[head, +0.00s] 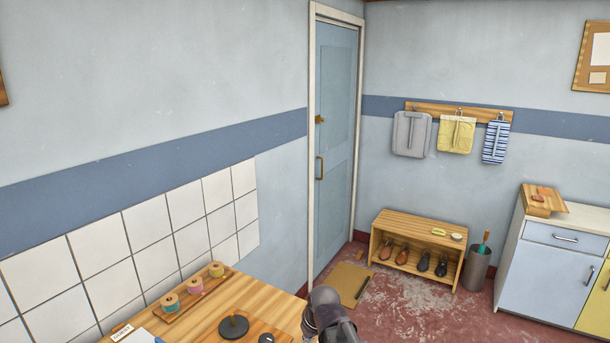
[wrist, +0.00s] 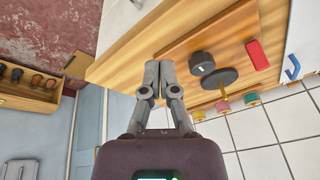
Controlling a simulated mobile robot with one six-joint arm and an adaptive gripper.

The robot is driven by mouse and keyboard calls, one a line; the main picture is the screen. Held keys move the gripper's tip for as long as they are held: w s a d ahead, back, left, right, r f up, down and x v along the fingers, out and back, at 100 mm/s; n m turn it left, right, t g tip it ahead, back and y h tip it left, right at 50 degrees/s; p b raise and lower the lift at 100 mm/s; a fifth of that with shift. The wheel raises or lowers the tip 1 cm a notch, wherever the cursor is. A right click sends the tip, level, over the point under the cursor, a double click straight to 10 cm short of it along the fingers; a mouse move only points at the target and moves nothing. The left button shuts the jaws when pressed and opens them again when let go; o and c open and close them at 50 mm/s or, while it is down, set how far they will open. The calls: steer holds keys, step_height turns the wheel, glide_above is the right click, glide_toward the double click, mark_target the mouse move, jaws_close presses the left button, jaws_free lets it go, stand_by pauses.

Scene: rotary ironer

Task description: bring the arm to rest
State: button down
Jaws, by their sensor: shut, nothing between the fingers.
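My gripper (wrist: 158,80) shows in the wrist view with its two grey fingers together and nothing between them. It is in front of the edge of a wooden worktop (wrist: 106,69) in that view. In the head view only a dark part of my arm shows at the bottom edge, right of the worktop (head: 196,330). The gripper's fingers are not visible there.
On the worktop are a black disc with a knob (head: 233,326), a rack of thread spools (head: 195,285) and, in the wrist view, a red block (wrist: 256,54). A shoe bench (head: 397,222), a bin (head: 478,270) and a cabinet (head: 545,265) stand beyond. Red floor (head: 415,290) lies between.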

steer(key=s+d+m+g+h, duration=0.1)
steer(key=s+d, duration=0.3)
steer(key=d, duration=0.4)
steer(key=s+d+m+g+h, duration=0.1)
steer(key=s+d+m, duration=0.2)
steer(key=s+d, duration=0.2)
steer(key=d, duration=0.3)
steer(key=shift+d+f+m, duration=0.2)
steer(key=shift+f+m, duration=0.1)
steer(key=shift+f, duration=0.1)
